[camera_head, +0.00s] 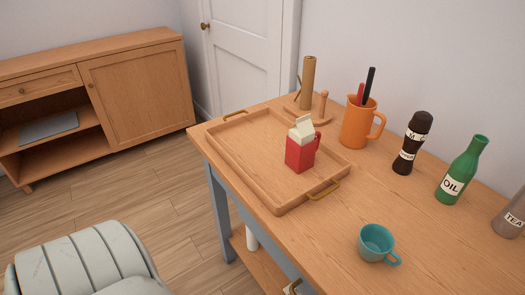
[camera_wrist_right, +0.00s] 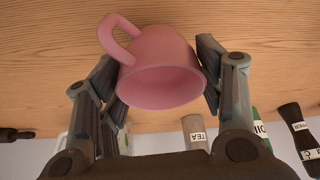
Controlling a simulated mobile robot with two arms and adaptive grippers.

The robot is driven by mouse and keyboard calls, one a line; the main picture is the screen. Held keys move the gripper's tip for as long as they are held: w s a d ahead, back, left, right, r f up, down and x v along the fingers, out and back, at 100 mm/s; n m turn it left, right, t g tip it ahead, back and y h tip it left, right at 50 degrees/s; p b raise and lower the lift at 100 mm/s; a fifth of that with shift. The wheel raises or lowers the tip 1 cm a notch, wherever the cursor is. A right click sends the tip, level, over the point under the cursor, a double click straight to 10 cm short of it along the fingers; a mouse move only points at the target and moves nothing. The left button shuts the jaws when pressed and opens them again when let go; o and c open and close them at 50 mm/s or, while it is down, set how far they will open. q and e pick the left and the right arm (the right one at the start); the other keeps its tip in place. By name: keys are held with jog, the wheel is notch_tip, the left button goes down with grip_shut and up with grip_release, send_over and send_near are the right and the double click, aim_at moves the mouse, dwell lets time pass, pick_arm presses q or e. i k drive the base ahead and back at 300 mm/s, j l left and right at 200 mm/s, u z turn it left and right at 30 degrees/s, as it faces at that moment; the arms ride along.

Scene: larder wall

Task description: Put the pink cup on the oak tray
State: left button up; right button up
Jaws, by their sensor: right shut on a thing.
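The pink cup (camera_wrist_right: 160,62) shows in the right wrist view, with its handle toward the upper left and its open mouth toward the camera. My right gripper (camera_wrist_right: 160,85) is shut on it, one finger on each side of its body. The wood surface of the table lies behind the cup in that view; I cannot tell the gap between them. The oak tray (camera_head: 235,163) lies on the table in the head view, with brass handles at its ends. A red carton (camera_head: 300,152) with a cream top stands in it. My left gripper is in neither view, and the head view does not show the pink cup.
A teal cup (camera_head: 376,243) stands in front of the tray on the table (camera_head: 330,225). An orange jug (camera_head: 358,125), a dark pepper mill (camera_head: 412,145), a green oil bottle (camera_head: 462,172) and a tea canister (camera_head: 511,217) line the back. The tray's left part is clear.

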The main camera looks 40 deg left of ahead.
aim_at(270, 132)
jog(key=k+u, duration=0.1)
jog(key=u, duration=0.25)
jog(key=k+u, duration=0.1)
jog(key=u, duration=0.25)
jog(key=k+u, duration=0.15)
jog(key=u, duration=0.2)
